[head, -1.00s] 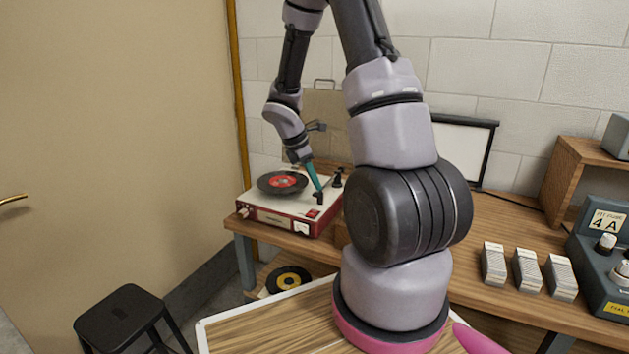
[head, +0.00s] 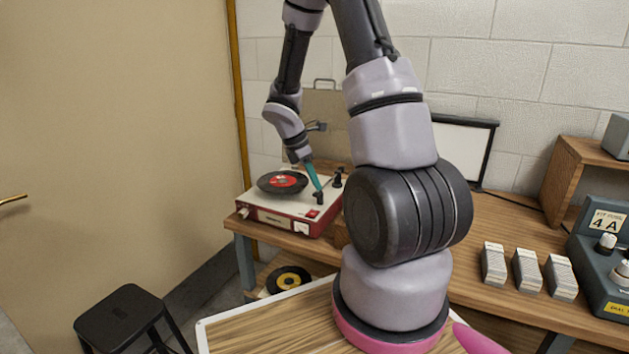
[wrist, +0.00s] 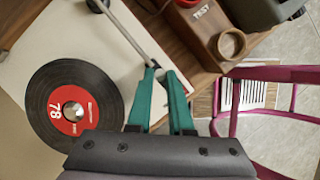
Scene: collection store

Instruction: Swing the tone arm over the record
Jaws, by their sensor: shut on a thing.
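The record player (head: 270,220) is a red case with a pale top on the wooden bench. A black record with a red label (head: 270,187) lies on it, and it also shows in the wrist view (wrist: 105,93), its label marked 78. The slim grey tone arm (wrist: 124,31) runs beside the record, over the pale deck. My gripper (head: 318,194) has teal fingers and points down at the deck's right front. In the wrist view my gripper (wrist: 161,72) is shut on the tone arm's near end, clear of the record's rim. The fingertips partly hide that end.
A wooden block with a round cup and a TEST label (wrist: 210,30) stands close to the fingers. Several ribbed pale blocks (head: 527,270) and a grey device marked 4A (head: 600,250) are farther right on the bench. A black stool (head: 120,315) stands at lower left.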

